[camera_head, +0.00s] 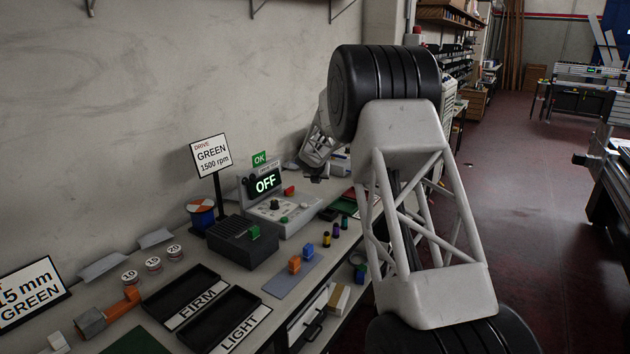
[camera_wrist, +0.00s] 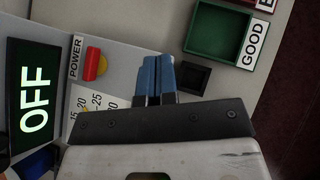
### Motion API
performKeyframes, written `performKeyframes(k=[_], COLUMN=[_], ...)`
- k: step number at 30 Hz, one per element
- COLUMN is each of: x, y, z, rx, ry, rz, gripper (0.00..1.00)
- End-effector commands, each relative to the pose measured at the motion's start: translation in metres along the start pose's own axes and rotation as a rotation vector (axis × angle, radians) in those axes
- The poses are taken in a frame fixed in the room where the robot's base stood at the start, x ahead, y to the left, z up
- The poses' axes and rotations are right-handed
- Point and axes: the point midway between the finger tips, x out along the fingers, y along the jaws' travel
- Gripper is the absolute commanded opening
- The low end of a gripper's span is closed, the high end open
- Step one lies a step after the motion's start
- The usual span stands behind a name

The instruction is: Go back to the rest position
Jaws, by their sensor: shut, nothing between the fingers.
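My gripper (camera_wrist: 157,78) shows in the wrist view with its blue fingertips together and nothing between them. It is over the bench beside the control box. The box's display (camera_wrist: 35,100) reads OFF in the wrist view, and the same display (camera_head: 264,182) reads OFF in the head view. A red and yellow POWER switch (camera_wrist: 95,65) is to the left of the fingertips. In the head view my arm reaches over the bench, and its end is small and partly hidden near the box.
A green tray (camera_wrist: 218,32) labelled GOOD lies beyond the fingertips. Black FIRM (camera_head: 181,292) and LIGHT (camera_head: 222,318) trays lie at the bench front. A sign (camera_head: 211,156) on a post reads GREEN 1500 rpm. Orange and blue blocks sit on a grey mat (camera_head: 291,276). The wall is behind.

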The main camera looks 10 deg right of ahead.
Motion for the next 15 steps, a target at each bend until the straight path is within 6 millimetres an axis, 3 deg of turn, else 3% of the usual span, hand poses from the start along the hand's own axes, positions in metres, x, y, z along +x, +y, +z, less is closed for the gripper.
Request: performKeyframes(k=[15], x=[-0.0072], y=[-0.0022], z=[0.0], rx=[0.021], ry=[0.003], rz=[-0.003], gripper=[0.0])
